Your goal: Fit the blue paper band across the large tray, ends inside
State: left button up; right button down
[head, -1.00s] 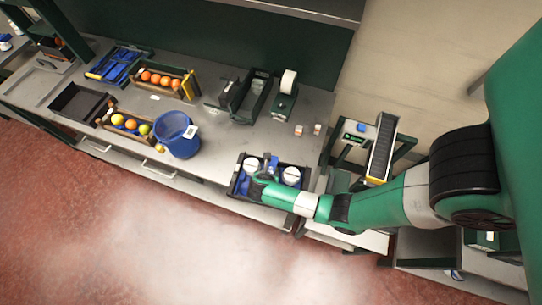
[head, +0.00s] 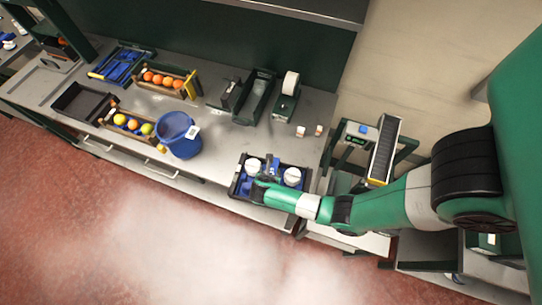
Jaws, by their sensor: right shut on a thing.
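A dark tray (head: 237,190) stands at the front edge of the bench, right of the middle, in the head view. Two white round items (head: 292,176) and patches of blue show in it. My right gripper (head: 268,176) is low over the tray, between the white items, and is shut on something. Blue material (head: 247,187) shows beside it, which looks like the blue paper band. My gripper and arm partly hide it, and I cannot tell where its ends lie. My left gripper is not in view.
A blue bin (head: 176,146) stands left of the tray. Wooden crates of oranges (head: 160,91) and mixed fruit, an empty dark tray (head: 82,102) and a blue tray (head: 120,65) are farther left. A label roll machine (head: 287,98) stands behind. Bare bench lies between.

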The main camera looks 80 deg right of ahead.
jog(key=shift+s+a+f+p, duration=0.35)
jog(key=shift+s+a+f, duration=0.1)
jog(key=shift+s+f, duration=0.25)
dwell(0.5)
jog(key=c, duration=0.7)
grip_release()
jog(key=shift+s+a, duration=0.1)
jog(key=shift+a, duration=0.05)
jog(key=shift+o, duration=1.3)
jog(key=shift+s+a, duration=0.1)
jog(key=shift+s, duration=0.2)
jog(key=shift+o, duration=0.4)
jog(key=shift+w+r, duration=0.1)
jog(key=shift+w, duration=0.1)
jog(key=o, duration=0.4)
jog(key=shift+w+r, duration=0.1)
jog(key=shift+c, duration=0.2)
jog(key=shift+r, duration=0.1)
